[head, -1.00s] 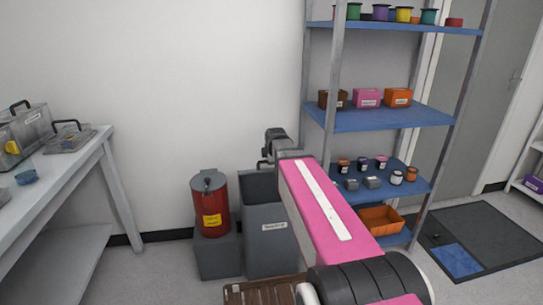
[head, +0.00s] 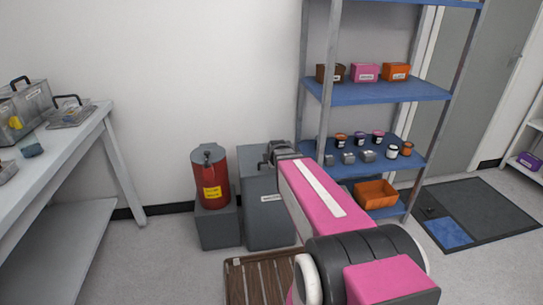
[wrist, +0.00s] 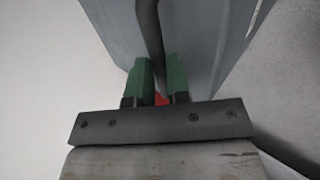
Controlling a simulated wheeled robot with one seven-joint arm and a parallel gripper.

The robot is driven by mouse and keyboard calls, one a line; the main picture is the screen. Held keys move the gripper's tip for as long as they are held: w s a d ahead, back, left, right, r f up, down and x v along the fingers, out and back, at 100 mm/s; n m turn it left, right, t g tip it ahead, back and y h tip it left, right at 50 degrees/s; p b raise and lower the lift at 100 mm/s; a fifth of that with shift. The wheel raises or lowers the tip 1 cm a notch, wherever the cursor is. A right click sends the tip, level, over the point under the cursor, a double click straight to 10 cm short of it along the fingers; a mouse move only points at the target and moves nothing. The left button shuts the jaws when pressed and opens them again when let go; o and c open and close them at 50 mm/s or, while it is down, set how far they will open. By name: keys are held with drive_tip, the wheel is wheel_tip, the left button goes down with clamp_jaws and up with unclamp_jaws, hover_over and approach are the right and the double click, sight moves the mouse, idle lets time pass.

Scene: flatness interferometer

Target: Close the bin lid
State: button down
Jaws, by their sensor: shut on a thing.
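The grey bin (head: 268,217) stands by the wall, with a white label on its front. Its grey lid (head: 252,156) now shows over the top of the bin, and the dark inside is no longer visible. I cannot tell whether the lid sits fully flush. My gripper (head: 268,155) is at the lid, partly hidden by my pink arm. In the wrist view, the green fingers of my gripper (wrist: 158,78) are shut on a dark bar (wrist: 149,35), which looks like the lid's handle, against a grey panel.
A red can (head: 209,178) stands on a grey block (head: 218,230) left of the bin. A blue-shelved rack (head: 385,92) holding small boxes and jars is close on the right. A brown slatted crate (head: 258,283) is on the floor in front. A workbench (head: 115,165) stands left.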

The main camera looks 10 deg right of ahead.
drive_tip(key=shift+s+f, duration=0.2)
drive_tip(key=shift+f, duration=0.35)
drive_tip(key=shift+s+f, duration=0.2)
drive_tip(key=shift+f, duration=0.3)
drive_tip(key=c, duration=1.1)
unclamp_jaws()
drive_tip(key=v, duration=1.1)
drive_tip(key=shift+w+r, duration=0.25)
